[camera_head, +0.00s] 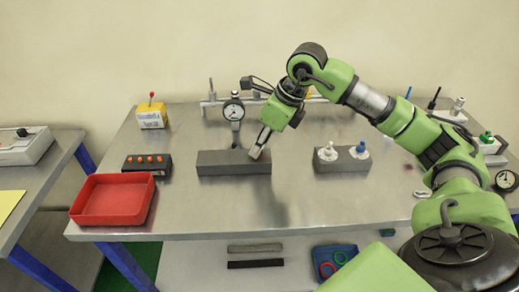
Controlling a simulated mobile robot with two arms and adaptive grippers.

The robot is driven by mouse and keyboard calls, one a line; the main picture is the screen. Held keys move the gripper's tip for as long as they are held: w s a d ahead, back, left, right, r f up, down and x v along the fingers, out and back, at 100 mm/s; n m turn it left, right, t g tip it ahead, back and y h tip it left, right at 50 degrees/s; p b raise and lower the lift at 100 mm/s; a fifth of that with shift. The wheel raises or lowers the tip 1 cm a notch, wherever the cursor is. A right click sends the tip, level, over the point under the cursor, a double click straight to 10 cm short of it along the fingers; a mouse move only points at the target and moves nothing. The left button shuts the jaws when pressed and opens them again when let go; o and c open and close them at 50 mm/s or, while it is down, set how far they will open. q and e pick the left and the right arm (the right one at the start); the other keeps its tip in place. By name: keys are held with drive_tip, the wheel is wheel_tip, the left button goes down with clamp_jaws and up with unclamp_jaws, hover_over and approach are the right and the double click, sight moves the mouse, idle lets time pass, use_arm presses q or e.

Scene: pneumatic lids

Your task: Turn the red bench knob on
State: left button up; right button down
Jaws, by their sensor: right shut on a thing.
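My right gripper (257,153) points down at the right end of a long dark grey block (233,170) on the bench. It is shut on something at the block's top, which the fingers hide. I cannot make out a red knob there. A round dial gauge (233,110) stands on a stem behind the block, just left of the gripper. A second grey block (342,165) to the right bears a white knob (328,152) and a blue-topped knob (359,151). My left gripper is not in view.
A red tray (113,221) stands at the bench's front left. Behind it are a dark box with orange buttons (147,171) and a yellow box with a red-tipped lever (152,116). A blue bin (335,244) sits on the lower shelf. The bench front in the middle is clear.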

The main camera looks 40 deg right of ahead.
drive_tip(key=n, duration=0.2)
drive_tip(key=n+g+y, duration=0.1)
drive_tip(key=shift+w+d+n, duration=0.15)
drive_tip(key=shift+n, duration=0.25)
drive_tip(key=n+g, duration=0.1)
drive_tip(key=n, duration=0.1)
drive_tip(key=n+y, duration=0.1)
drive_tip(key=n, duration=0.2)
drive_tip(key=shift+w+d+g+p, duration=0.1)
drive_tip(key=shift+w+g+p, duration=0.1)
drive_tip(key=shift+g+p, duration=0.2)
drive_tip(key=shift+n, duration=0.3)
drive_tip(key=c, duration=1.8)
unclamp_jaws()
drive_tip(key=shift+r, duration=0.1)
drive_tip(key=v, duration=1.1)
drive_tip(key=shift+d+r, duration=0.3)
drive_tip(key=shift+r, duration=0.05)
